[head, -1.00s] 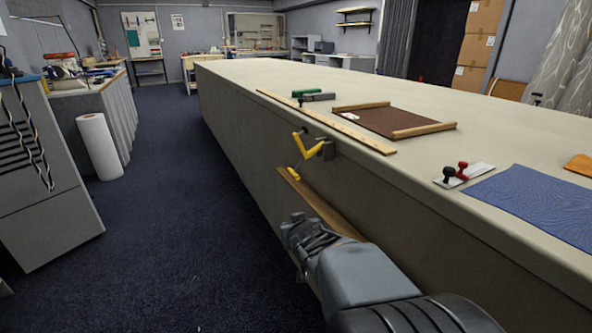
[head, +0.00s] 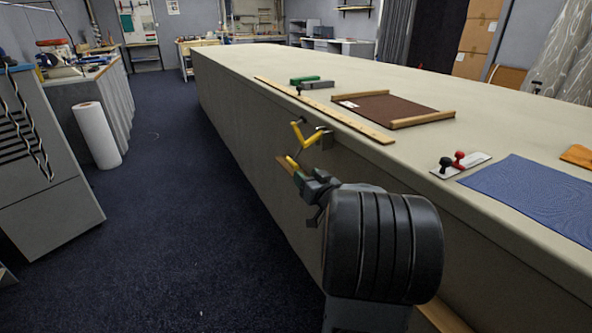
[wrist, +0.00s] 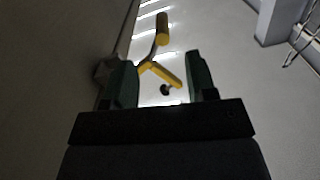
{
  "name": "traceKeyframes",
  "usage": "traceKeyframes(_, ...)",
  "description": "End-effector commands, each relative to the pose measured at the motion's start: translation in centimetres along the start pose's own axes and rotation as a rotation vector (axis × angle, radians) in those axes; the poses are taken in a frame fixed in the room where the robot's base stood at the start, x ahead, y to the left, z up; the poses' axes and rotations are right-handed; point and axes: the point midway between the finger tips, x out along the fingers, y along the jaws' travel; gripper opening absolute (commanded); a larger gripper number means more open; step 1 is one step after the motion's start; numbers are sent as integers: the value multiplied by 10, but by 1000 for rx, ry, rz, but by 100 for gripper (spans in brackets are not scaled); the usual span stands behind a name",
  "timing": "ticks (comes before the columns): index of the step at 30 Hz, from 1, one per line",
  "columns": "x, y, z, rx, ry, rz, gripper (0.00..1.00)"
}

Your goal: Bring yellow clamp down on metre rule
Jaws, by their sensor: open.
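The yellow clamp (head: 298,134) is fixed at the table's near edge by a grey bracket, its yellow arms making a V outside the edge. A separate yellow grip (head: 291,162) shows just below it. The wooden metre rule (head: 325,109) lies flat along that edge, with a small black tip on or over it. My gripper (head: 298,176) is below the clamp, beside the table's side. In the wrist view my gripper (wrist: 162,78) is open, and a yellow clamp arm (wrist: 167,74) shows between its fingers. I cannot tell whether they touch.
A brown board with wooden battens (head: 385,108), green and grey blocks (head: 312,82), a plate with red and black knobs (head: 460,164) and a blue cloth (head: 535,199) lie on the table. A wooden strip (head: 440,314) runs along its side.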

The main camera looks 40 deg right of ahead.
Motion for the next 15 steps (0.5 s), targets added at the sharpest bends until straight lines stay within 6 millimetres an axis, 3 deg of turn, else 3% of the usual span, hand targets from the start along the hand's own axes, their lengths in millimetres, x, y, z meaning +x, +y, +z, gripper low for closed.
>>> traceKeyframes(6, 39, 0, 2, 0, 1, -1, 52)
traceKeyframes(15, 67, 0, 1, 0, 0, 0, 52)
